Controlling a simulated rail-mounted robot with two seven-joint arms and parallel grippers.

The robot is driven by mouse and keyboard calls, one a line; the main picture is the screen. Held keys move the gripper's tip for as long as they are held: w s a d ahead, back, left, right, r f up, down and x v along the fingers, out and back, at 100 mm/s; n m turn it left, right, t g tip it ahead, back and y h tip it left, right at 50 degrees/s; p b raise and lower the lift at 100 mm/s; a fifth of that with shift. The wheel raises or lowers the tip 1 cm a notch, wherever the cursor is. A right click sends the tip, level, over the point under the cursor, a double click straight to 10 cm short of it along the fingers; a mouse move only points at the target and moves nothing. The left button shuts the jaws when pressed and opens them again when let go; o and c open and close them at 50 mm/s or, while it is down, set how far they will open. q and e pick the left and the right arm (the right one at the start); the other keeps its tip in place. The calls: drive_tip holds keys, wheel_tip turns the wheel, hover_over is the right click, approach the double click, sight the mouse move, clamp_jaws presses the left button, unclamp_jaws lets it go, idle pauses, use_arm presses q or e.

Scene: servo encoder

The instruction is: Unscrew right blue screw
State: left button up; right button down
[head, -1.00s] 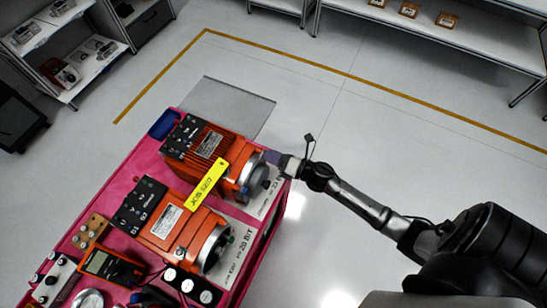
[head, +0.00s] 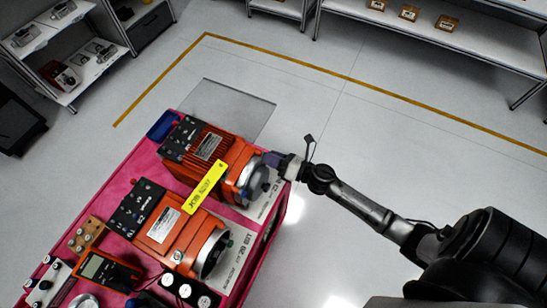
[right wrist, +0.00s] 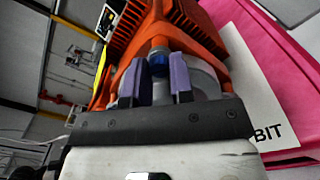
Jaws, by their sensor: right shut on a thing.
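The far orange servo motor (head: 208,147) lies on the pink cart (head: 130,207), its grey encoder end facing right. My right gripper (head: 270,158) is at the upper edge of that end, coming in from the right. In the right wrist view, its purple fingers (right wrist: 158,90) are closed around a blue screw (right wrist: 158,64). The screw's blue part shows between the fingertips, against the grey encoder end (right wrist: 205,83). The fingers hide the rest. In the head view the gripper hides this screw. My left gripper is not in view.
A second orange motor (head: 170,232) sits nearer on the cart. A yellow tag (head: 205,187) lies between the motors. An orange multimeter (head: 107,270) and other small devices fill the near left. Shelves stand at the back; the floor right of the cart is clear.

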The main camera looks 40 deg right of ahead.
drive_tip(key=shift+f, duration=0.2)
drive_tip(key=c, duration=1.3)
unclamp_jaws()
drive_tip(key=shift+c, duration=0.2)
drive_tip(key=shift+o, duration=0.8)
drive_tip(key=shift+w, duration=0.1)
drive_tip(key=shift+o, duration=1.1)
drive_tip(key=shift+r, duration=0.1)
drive_tip(key=b+v, duration=0.2)
drive_tip(key=v, duration=1.2)
drive_tip(key=shift+b, duration=0.3)
